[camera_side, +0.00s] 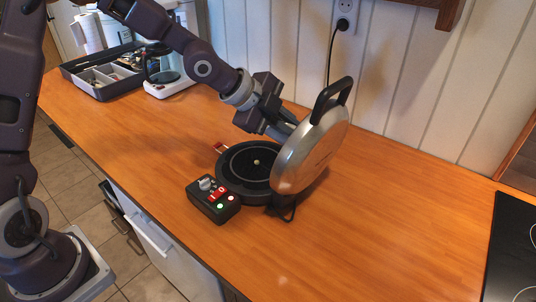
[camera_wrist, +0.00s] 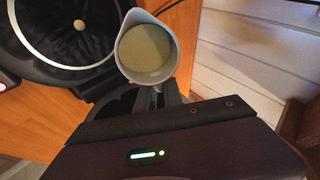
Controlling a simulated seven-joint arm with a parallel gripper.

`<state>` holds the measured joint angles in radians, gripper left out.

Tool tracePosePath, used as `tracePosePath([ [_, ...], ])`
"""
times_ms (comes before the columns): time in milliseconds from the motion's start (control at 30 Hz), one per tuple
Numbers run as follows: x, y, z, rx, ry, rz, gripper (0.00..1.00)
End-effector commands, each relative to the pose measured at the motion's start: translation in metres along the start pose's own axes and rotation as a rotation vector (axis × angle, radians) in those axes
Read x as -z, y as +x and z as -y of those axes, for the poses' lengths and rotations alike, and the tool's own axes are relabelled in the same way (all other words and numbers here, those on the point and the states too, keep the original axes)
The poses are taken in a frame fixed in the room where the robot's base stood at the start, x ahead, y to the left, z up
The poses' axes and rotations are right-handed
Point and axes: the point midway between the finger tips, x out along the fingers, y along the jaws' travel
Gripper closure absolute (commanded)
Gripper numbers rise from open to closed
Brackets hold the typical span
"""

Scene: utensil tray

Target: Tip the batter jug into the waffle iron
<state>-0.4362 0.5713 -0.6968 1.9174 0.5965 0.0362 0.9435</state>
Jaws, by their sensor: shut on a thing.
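The waffle iron (camera_side: 234,183) stands open on the counter, its round silver lid (camera_side: 312,152) tilted up on the right. A small pale blob (camera_side: 257,162) sits near the middle of its dark lower plate; the blob also shows in the wrist view (camera_wrist: 80,25). The light grey batter jug (camera_wrist: 150,78) holds pale batter (camera_wrist: 146,47), with its spout toward the top left, beside the plate. My gripper (camera_wrist: 160,97) is shut on the jug at its handle side. In the side view the lid hides most of the jug and my fingertips.
A black control box (camera_side: 213,199) with a knob, a red switch and lit lamps sits in front of the iron. A grey utensil tray (camera_side: 103,90) and a white appliance (camera_side: 170,87) stand at the back left. A black hob (camera_side: 512,250) is at the right. The counter between is clear.

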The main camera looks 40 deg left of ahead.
Motion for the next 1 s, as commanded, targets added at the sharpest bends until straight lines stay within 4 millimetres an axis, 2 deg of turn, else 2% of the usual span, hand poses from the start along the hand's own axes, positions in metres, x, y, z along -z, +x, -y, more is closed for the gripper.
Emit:
tracePosePath([
  [1000, 0.0007, -0.0010, 0.0001, 0.054, 0.001, -0.031, 1.00],
])
